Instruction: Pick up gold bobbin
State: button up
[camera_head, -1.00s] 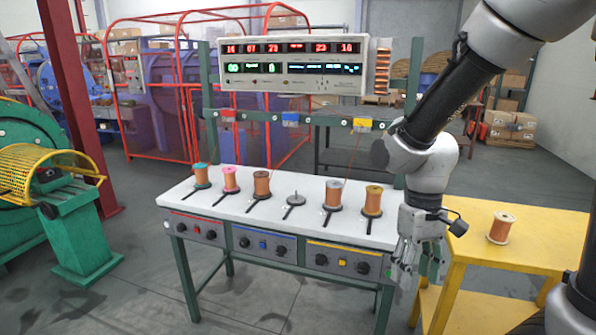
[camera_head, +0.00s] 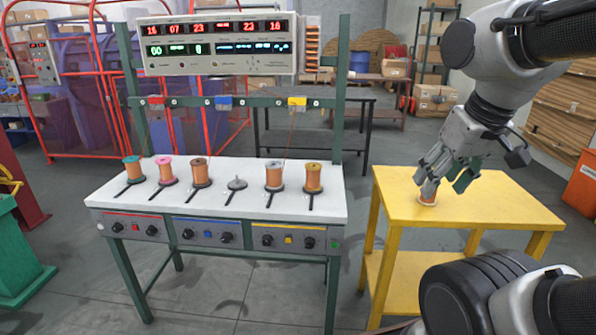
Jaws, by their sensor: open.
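A gold-flanged bobbin (camera_head: 313,178) with copper wire stands upright at the right end of the row on the white bench (camera_head: 225,212). A copper-wound bobbin (camera_head: 427,201) with a pale rim stands on the yellow table (camera_head: 500,206), mostly hidden behind my gripper's fingers. My gripper (camera_head: 447,183) is open and points down over the yellow table, with one finger in front of or beside that bobbin. I cannot tell whether it touches it. The gold-flanged bobbin is well to the left of my gripper.
The bench also holds a teal bobbin (camera_head: 133,169), a pink bobbin (camera_head: 166,172), a brown bobbin (camera_head: 200,173), an empty spindle (camera_head: 237,184) and a grey-topped bobbin (camera_head: 274,176). A display panel (camera_head: 216,45) hangs above. The yellow table's right side is clear.

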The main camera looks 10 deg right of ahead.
aim_at(313, 169)
jog(key=i+l, duration=0.15)
jog(key=i, duration=0.3)
jog(key=i+l, duration=0.15)
jog(key=i, duration=0.3)
